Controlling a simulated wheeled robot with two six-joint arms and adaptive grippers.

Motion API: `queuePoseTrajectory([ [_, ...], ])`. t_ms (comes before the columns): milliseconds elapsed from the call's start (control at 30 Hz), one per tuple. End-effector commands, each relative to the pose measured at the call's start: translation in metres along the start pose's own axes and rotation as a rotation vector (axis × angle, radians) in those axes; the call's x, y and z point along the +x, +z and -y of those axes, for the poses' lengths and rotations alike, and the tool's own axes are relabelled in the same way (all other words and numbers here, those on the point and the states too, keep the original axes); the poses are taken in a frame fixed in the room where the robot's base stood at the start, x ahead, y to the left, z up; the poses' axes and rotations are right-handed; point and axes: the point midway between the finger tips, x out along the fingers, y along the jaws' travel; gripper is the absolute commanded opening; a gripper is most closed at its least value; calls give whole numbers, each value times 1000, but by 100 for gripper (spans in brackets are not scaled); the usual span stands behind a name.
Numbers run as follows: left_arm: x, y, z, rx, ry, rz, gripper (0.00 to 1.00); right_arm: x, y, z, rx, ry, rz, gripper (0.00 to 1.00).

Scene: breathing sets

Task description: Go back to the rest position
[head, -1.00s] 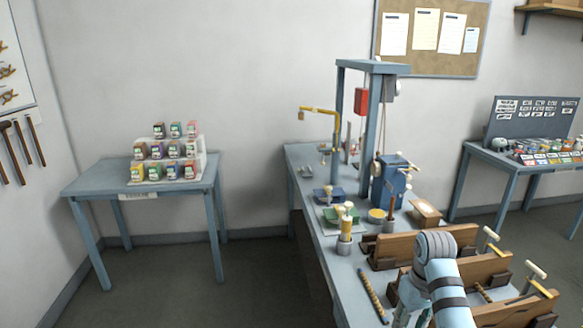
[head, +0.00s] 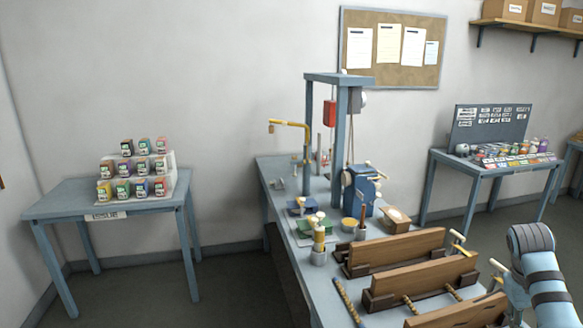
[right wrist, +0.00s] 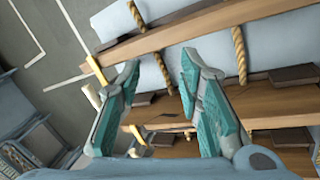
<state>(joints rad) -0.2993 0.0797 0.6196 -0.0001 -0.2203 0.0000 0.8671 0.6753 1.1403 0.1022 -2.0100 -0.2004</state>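My right gripper (right wrist: 160,95) shows in the right wrist view with its two teal fingers spread apart and nothing between them. It hangs over the workbench (head: 312,276), above wooden planks (head: 420,278) set in dark holders. In the head view my right arm (head: 540,270) comes in at the lower right, and its gripper is mostly hidden behind the arm and cut off by the lower edge. My left gripper is not in any view.
Floor between is clear.

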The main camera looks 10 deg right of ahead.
Motion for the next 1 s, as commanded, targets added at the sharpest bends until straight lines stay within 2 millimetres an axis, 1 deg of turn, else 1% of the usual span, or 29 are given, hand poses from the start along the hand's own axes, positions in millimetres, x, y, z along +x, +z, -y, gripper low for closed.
queuePoseTrajectory([
  [33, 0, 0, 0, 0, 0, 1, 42, -3, 7, -30, 43, 36, 5, 33],
  [67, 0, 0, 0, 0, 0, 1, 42, -5, 13, -50, 70, 59, 8, 33],
  [100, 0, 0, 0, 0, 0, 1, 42, -9, 21, -75, 107, 90, 12, 33],
  [167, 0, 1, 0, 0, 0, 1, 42, -16, 35, -113, 163, 137, 18, 33],
  [200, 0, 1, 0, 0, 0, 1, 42, -22, 45, -138, 201, 169, 23, 33],
  [233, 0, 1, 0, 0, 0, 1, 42, -26, 53, -154, 225, 193, 26, 33],
  [267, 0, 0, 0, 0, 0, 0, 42, 4, 49, -152, 192, 230, 25, 33],
  [300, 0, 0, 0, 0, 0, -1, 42, 33, 47, -157, 164, 280, 10, 33],
  [367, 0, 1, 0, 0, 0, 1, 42, 73, 49, -166, 118, 352, -14, 33],
  [400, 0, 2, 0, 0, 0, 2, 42, 98, 52, -173, 84, 396, -32, 33],
  [467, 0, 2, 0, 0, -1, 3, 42, 136, 62, -182, 22, 457, -61, 33],
  [500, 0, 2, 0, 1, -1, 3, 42, 160, 70, -189, -23, 492, -81, 33],
  [567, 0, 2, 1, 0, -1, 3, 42, 194, 87, -197, -100, 534, -113, 33],
  [600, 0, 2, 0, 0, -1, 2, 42, 215, 100, -202, -155, 557, -135, 33],
  [667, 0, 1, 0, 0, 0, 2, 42, 244, 125, -209, -244, 579, -167, 33],
  [700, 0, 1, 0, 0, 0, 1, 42, 261, 142, -213, -304, 585, -189, 33],
  [767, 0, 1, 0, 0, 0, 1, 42, 282, 172, -218, -397, 582, -220, 33],
  [800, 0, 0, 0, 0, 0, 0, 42, 294, 194, -220, -458, 571, -239, 33],
  [867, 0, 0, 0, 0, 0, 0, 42, 308, 228, -223, -548, 544, -265, 33],
  [900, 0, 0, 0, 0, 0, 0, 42, 322, 233, -199, -530, 502, -275, 33],
  [967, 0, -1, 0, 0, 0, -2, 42, 342, 247, -167, -510, 448, -268, 33],
  [1000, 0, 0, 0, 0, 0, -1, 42, 355, 258, -146, -499, 412, -261, 33],
])
